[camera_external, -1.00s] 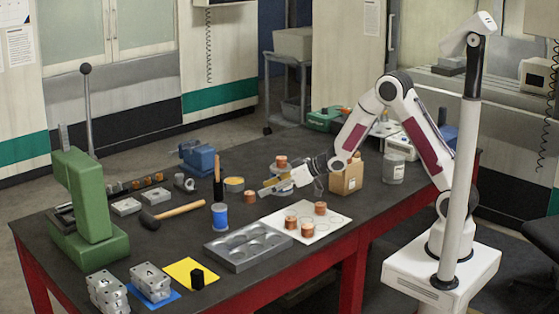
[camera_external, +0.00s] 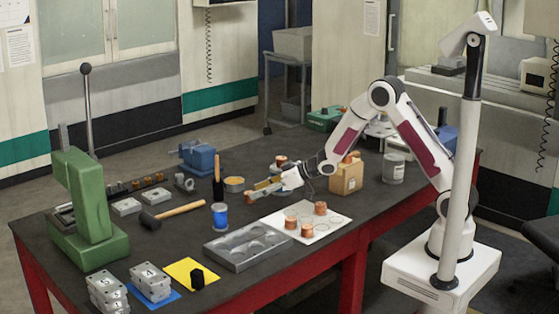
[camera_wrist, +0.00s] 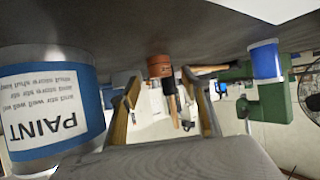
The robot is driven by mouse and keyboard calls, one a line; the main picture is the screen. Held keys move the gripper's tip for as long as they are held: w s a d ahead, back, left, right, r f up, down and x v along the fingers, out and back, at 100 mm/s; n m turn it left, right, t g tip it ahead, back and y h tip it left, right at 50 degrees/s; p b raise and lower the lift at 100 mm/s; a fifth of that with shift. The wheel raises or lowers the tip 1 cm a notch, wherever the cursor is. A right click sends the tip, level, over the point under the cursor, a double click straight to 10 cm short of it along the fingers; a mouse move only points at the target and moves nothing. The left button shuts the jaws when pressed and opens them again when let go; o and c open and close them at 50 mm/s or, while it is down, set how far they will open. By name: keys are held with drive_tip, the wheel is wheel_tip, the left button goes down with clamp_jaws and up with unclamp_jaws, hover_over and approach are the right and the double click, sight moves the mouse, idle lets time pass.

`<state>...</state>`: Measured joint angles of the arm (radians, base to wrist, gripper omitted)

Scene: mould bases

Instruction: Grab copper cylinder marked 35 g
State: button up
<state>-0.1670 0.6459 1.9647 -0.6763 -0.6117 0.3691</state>
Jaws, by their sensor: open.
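My gripper (camera_external: 262,188) is open and low over the middle of the table, pointing left. A copper cylinder (camera_external: 249,197) stands at its fingertips. In the wrist view my gripper (camera_wrist: 161,82) has its two fingers apart, and the copper cylinder (camera_wrist: 159,66) shows between and beyond the tips; contact cannot be told. Copper cylinders also stand on the white board: one at left (camera_external: 291,222), one at front (camera_external: 307,230), one at back (camera_external: 320,208). Another copper cylinder (camera_external: 281,160) is behind my gripper. No weight marking is readable.
A paint can (camera_wrist: 45,105) looms close at left in the wrist view. A grey mould tray (camera_external: 232,255) is in front.

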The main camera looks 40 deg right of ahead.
drive_tip(key=shift+r+x, duration=0.2)
drive_tip(key=shift+x, duration=1.9)
drive_tip(key=shift+a, duration=0.1)
clamp_jaws()
